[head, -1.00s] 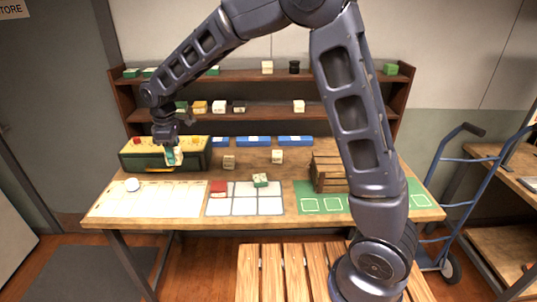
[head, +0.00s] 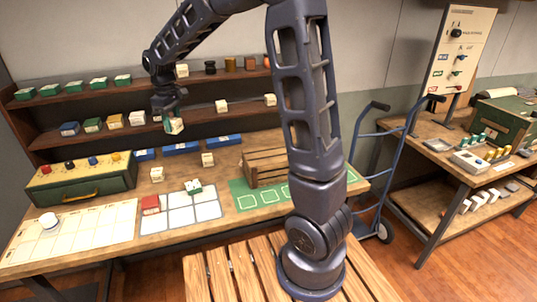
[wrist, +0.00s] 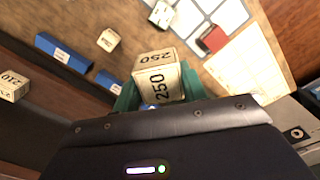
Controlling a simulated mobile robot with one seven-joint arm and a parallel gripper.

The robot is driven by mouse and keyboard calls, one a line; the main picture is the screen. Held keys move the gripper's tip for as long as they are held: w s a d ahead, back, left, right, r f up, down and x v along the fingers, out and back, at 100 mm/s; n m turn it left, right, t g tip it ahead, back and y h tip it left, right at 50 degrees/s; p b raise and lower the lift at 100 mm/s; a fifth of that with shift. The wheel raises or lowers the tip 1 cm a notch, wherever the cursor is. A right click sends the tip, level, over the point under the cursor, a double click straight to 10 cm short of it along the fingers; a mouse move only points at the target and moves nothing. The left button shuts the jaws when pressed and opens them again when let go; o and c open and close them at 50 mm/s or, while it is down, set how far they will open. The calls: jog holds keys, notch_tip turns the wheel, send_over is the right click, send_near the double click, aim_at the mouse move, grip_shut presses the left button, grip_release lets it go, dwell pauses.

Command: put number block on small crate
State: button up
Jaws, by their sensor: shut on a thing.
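A cream number block (wrist: 157,80) marked 250 is held between the green fingers of my gripper (wrist: 160,92) in the wrist view. In the head view my gripper (head: 172,116) is shut on this block (head: 174,126), in the air in front of the shelves and above the back of the table. The small crate (head: 262,168), of brown wooden slats, stands on the table to the right of and lower than my gripper. Its inside is hard to see, and my arm's links stand close to its right side in the picture.
A red block (head: 150,204) sits on the white grid. Shelves stand behind; a hand truck (head: 372,165) is right.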

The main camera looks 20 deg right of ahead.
jog(key=w+d+r+m, duration=0.1)
jog(key=d+r+m, duration=0.15)
jog(key=d, duration=0.65)
jog(key=w+d+r+m, duration=0.1)
jog(key=d+m, duration=0.2)
jog(key=d, duration=0.6)
jog(key=r+m, duration=0.2)
jog(key=m, duration=0.3)
send_over(269, 153)
notch_tip(269, 153, down, 20)
jog(key=shift+f, duration=0.1)
jog(key=shift+f, duration=0.1)
jog(key=o, duration=1)
jog(key=shift+c, duration=0.2)
